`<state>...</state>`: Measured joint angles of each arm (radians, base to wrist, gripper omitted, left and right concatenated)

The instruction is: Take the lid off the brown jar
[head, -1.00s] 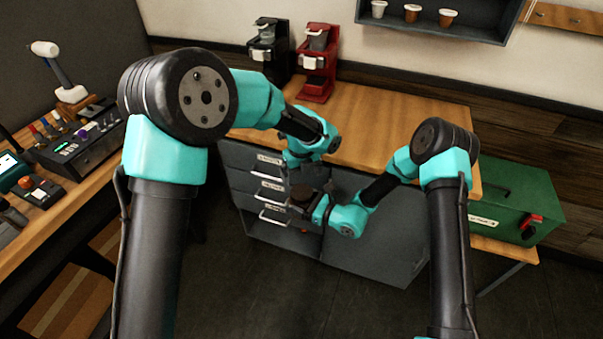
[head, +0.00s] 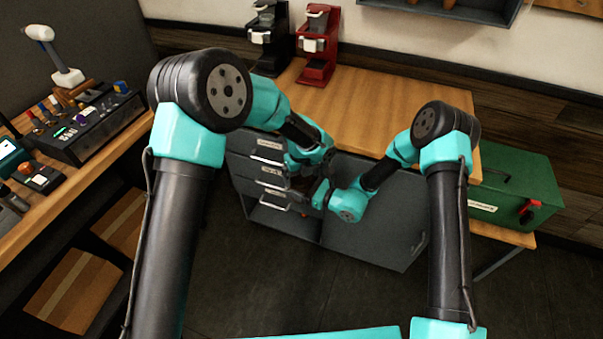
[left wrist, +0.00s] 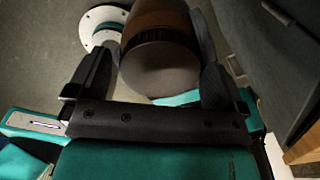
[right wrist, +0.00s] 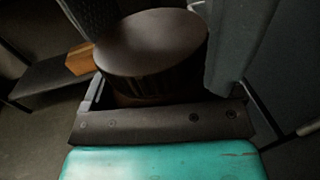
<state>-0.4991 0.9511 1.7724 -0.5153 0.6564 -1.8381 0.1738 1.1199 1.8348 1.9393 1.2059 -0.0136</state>
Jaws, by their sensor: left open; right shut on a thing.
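The brown jar (left wrist: 165,17) shows in the left wrist view, with its dark ribbed lid (left wrist: 160,70) facing my left palm. My left gripper (left wrist: 155,45) is open, with one finger on each side of the lid. In the right wrist view the lid (right wrist: 150,42) is on top, with a little brown jar body (right wrist: 135,98) below it. My right gripper (right wrist: 160,62) is shut on the jar and holds it off the floor. In the head view my left gripper (head: 308,168) is just above my right gripper (head: 314,195), and they mostly hide the jar.
The grey drawer cabinet (head: 375,215) with white handles stands close behind both grippers. Black (head: 268,38) and red (head: 318,45) brewers stand on its wooden top. A green toolbox (head: 515,190) is at the right. A tool bench (head: 55,205) is at the left.

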